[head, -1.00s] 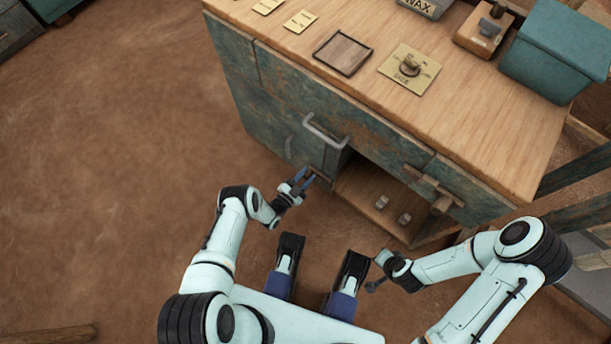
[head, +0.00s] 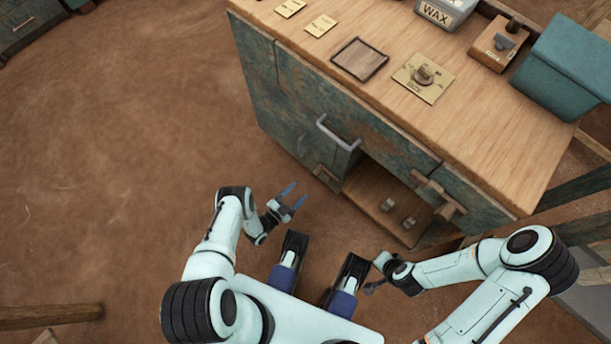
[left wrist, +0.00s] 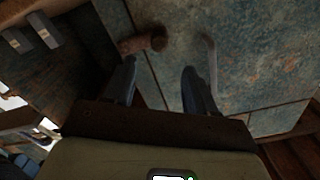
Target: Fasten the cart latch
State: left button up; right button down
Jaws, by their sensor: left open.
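The cart is a worn teal cabinet (head: 285,95) with a wooden top. A short wooden latch piece (head: 325,174) sits low on its front, beside the open compartment. It seems to be the brown peg (left wrist: 143,44) just beyond the fingertips in the left wrist view. My left gripper (head: 297,195) is open and empty, in front of this piece and apart from it. Its two dark fingers (left wrist: 160,70) stand spread in the left wrist view. My right gripper (head: 372,288) is low at the right, away from the cart; its jaws are too small to read.
A grey bar handle (head: 338,135) juts from the front, and a thin upright handle (left wrist: 211,70) is near my left fingers. Another wooden bar (head: 440,197) sticks out at the right. Two small blocks lie in the open compartment (head: 365,190).

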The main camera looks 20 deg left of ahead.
pick_arm(q)
jog(key=shift+v, duration=1.4)
pick_arm(e)
jog(key=shift+s+a+r, duration=0.2)
jog(key=shift+s+r, duration=0.05)
jog(key=shift+s, duration=0.2)
